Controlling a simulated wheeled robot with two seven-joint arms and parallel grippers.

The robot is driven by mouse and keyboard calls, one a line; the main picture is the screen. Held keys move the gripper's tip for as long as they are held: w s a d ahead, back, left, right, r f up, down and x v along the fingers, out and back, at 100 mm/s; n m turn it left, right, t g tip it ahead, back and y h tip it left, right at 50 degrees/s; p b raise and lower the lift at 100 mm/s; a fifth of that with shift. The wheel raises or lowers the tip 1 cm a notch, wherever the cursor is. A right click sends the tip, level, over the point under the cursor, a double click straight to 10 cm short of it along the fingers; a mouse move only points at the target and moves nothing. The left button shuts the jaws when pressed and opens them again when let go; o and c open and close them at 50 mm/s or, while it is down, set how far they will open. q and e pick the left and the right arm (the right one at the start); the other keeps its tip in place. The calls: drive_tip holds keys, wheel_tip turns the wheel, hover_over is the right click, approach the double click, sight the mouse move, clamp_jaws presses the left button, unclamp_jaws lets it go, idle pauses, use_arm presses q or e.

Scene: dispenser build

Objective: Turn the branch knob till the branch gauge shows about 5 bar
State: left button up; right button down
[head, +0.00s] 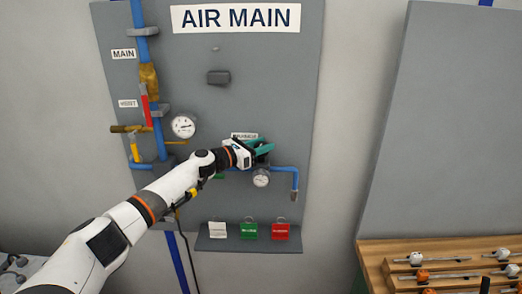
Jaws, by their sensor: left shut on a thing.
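My left gripper (263,149) reaches up to the grey panel from the lower left, just below the partly covered branch label (244,135). Its teal fingers are shut at the place of the branch knob, which is hidden behind the gripper. The branch gauge (261,178) is a small white dial just below the gripper. Its needle is too small to read. My right gripper is not in view.
The panel (275,80) carries an AIR MAIN sign (236,18), blue pipe (285,170), a larger gauge (183,126) and a yellow-handled valve (130,129). White, green and red tags (250,231) stand on a ledge below. A wooden bench (420,250) is at lower right.

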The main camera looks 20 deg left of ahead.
use_arm(q)
drive_tip(key=shift+f+m+g+h+b, duration=0.15)
drive_tip(key=shift+m+g+h+b, duration=0.85)
drive_tip(key=shift+h+b, duration=0.3)
drive_tip(key=shift+g+b, duration=0.4)
drive_tip(key=shift+r+m, duration=0.2)
drive_tip(key=shift+m, duration=0.1)
drive_tip(key=o, duration=1)
drive_tip(key=shift+w+d, duration=0.1)
drive_tip(key=shift+w, duration=0.05)
drive_tip(key=shift+f, duration=0.1)
